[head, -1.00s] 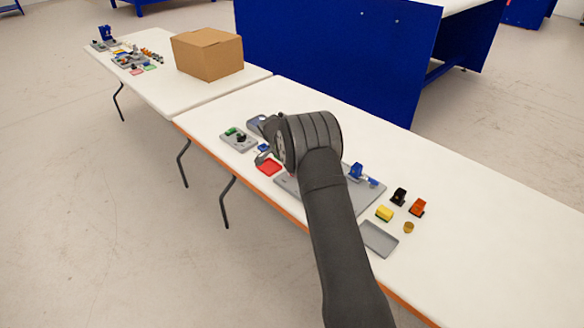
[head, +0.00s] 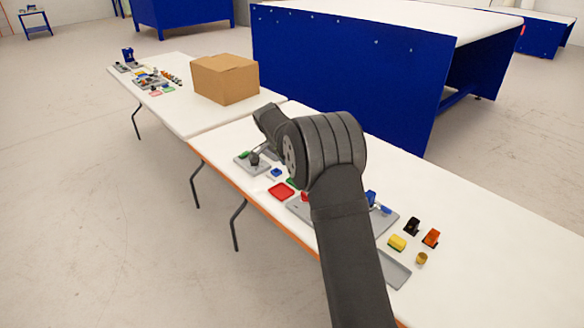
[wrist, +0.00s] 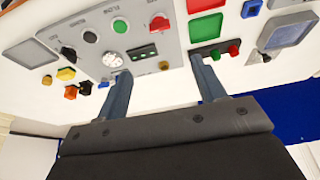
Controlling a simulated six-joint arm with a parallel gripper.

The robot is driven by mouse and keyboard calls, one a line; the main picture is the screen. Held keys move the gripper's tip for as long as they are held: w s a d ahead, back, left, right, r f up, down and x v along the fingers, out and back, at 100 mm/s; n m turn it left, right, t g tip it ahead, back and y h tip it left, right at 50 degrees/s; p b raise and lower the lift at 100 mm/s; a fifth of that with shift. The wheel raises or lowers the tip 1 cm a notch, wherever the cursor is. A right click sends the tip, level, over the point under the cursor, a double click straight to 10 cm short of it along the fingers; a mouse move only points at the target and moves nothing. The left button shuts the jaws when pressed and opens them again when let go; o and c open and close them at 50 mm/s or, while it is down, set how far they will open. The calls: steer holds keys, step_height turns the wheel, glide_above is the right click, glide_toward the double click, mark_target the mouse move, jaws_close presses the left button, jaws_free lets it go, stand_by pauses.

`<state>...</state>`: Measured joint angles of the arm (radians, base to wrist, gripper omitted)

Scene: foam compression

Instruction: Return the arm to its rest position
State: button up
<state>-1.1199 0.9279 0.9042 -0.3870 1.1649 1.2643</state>
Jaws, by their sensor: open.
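My gripper (wrist: 158,66) shows in the wrist view with its two blue-grey fingers spread wide. Nothing is held between them. I cannot tell how far above the panel the fingertips are. In the head view my dark arm reaches over the near table (head: 480,215) and bends at a thick joint. The gripper is hidden behind the arm there, and the arm covers part of the panel (head: 386,226).
A red tray (head: 281,191) and a grey fixture (head: 246,165) lie left of the arm. A yellow block (head: 397,243), a black part (head: 412,226), an orange part (head: 431,238) and a grey tray (head: 394,270) lie right. A cardboard box (head: 225,79) stands behind; the table's right is clear.

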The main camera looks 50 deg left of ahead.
steer(key=x, duration=1.7)
steer(key=shift+w+f, duration=0.15)
steer(key=shift+f, duration=0.05)
steer(key=shift+r, duration=0.1)
